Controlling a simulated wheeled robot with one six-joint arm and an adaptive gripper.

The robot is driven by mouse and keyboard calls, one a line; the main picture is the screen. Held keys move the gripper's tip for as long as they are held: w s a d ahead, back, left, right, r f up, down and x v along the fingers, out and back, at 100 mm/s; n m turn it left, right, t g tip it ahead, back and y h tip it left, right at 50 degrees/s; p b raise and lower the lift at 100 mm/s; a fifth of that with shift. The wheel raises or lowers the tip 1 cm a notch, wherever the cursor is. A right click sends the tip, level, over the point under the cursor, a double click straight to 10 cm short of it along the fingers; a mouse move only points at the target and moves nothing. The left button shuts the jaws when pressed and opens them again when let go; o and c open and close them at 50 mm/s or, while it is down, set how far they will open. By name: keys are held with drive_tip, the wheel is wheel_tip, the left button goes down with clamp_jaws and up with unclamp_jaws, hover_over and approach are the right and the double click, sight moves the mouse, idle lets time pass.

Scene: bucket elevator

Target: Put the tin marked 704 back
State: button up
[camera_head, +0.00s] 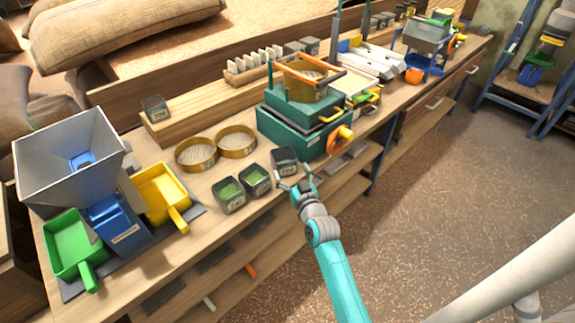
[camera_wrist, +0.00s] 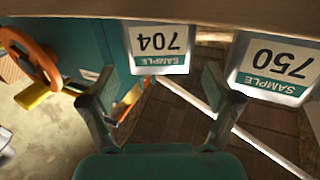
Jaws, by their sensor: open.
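The tin marked 704 (camera_wrist: 160,42) shows its label upside down at the top of the wrist view. In the head view it appears to be the dark-topped tin (camera_head: 286,160) beside the teal machine, at the bench's front edge. My gripper (camera_head: 297,180) is open in front of it. In the wrist view the two fingers of my gripper (camera_wrist: 160,85) stand apart, with the tin beyond them and nothing between them. I cannot tell whether they touch it.
The teal machine (camera_head: 290,128) with an orange handwheel (camera_head: 340,140) stands close right of the tins. Another green-filled tin (camera_head: 230,194), two brass sieves (camera_head: 237,141) and a hopper (camera_head: 72,155) are to the left. A small tin (camera_head: 155,108) sits on a wooden step (camera_head: 200,110).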

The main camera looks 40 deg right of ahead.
drive_tip(key=shift+s+a, duration=0.15)
drive_tip(key=shift+s, duration=0.25)
drive_tip(key=s+a+f+n+y, duration=0.1)
drive_tip(key=s+a+f+y, duration=0.15)
drive_tip(key=s+a, duration=0.7)
drive_tip(key=s+a+f+n+y, duration=0.1)
drive_tip(key=s+a+f, duration=0.45)
drive_tip(key=s, duration=0.75)
drive_tip(key=s+a+r+y, duration=0.1)
drive_tip(key=s+a+r, duration=0.2)
drive_tip(key=s, duration=0.3)
drive_tip(key=s+a+r+n+g+y, duration=0.1)
drive_tip(key=s+a+r, duration=0.2)
drive_tip(key=s, duration=0.4)
drive_tip(key=s+a+r+n+g+y, duration=0.1)
drive_tip(key=s+a+r, duration=0.2)
drive_tip(key=s+r, duration=0.2)
drive_tip(key=shift+s, duration=1.25)
